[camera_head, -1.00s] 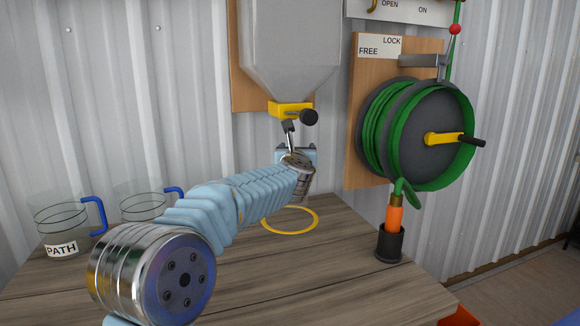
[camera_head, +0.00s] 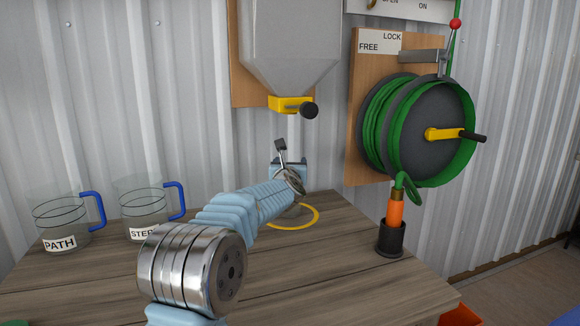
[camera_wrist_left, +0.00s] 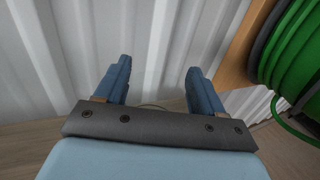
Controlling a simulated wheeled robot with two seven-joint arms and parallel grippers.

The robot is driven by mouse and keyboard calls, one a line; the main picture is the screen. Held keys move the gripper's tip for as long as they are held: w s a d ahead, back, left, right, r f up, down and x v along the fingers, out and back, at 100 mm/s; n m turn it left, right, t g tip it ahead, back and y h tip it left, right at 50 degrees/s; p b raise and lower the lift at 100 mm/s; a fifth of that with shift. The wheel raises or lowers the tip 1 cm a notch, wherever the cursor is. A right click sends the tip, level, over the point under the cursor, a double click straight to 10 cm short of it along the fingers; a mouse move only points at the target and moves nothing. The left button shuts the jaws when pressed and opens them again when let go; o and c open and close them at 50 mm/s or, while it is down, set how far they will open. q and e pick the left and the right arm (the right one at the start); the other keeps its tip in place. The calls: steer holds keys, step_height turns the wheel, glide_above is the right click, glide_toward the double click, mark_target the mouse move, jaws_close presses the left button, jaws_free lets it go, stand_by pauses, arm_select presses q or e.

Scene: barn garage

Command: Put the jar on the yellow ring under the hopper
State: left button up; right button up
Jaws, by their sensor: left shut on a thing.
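My left gripper (camera_head: 289,163) is low over the back of the table, below the hopper (camera_head: 290,45) and its yellow outlet (camera_head: 290,104). Its blue fingers, also in the left wrist view (camera_wrist_left: 158,72), are held apart around a jar that barely shows; only a faint curved line is visible between them, and my wrist hides the rest. The yellow ring (camera_head: 317,211) lies flat on the table, its left part hidden behind my arm. I cannot tell whether the jar touches the table or the ring. My right gripper is not in view.
Two clear jugs with blue handles, labelled PATH (camera_head: 60,243) and STEP (camera_head: 143,232), stand at the left. A green hose reel (camera_head: 415,130) hangs at the right, above an orange nozzle (camera_head: 395,207) in a black holder (camera_head: 390,239). The front right tabletop is clear.

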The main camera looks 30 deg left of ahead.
arm_select(q)
steer(key=shift+f, duration=0.15)
steer(key=o, duration=1.3)
steer(key=shift+o, duration=0.2)
steer(key=b+v, duration=0.2)
steer(key=v, duration=1)
